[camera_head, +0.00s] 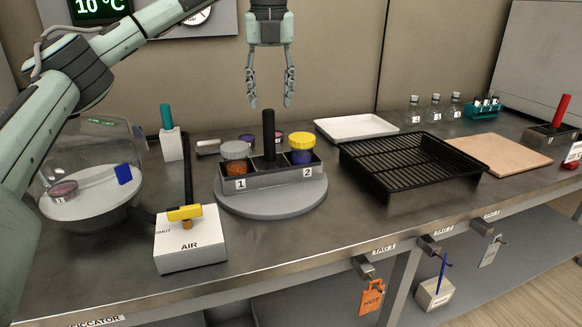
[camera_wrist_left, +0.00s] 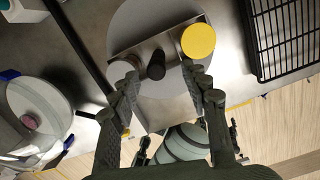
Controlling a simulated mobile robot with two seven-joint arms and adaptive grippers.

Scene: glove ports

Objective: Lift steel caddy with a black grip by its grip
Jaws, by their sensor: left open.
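The steel caddy (camera_head: 284,176) stands on a round grey turntable (camera_head: 270,205), with an upright black grip (camera_head: 268,135) at its middle. It holds a grey-lidded orange jar (camera_head: 236,158) on the side marked 1 and a yellow-lidded blue jar (camera_head: 301,147) on the side marked 2. My left gripper (camera_head: 270,100) is open and points down above the caddy, apart from it. In the left wrist view the black grip (camera_wrist_left: 156,67) shows end-on between the open fingers (camera_wrist_left: 165,85), beyond their tips. My right gripper does not show.
A black wire rack (camera_head: 408,165) stands right of the turntable, with a white tray (camera_head: 356,127) behind it. A white AIR box (camera_head: 190,240) with a yellow handle is at front left. A glass desiccator (camera_head: 90,195) is at left. Another red-gripped caddy (camera_head: 551,138) is at far right.

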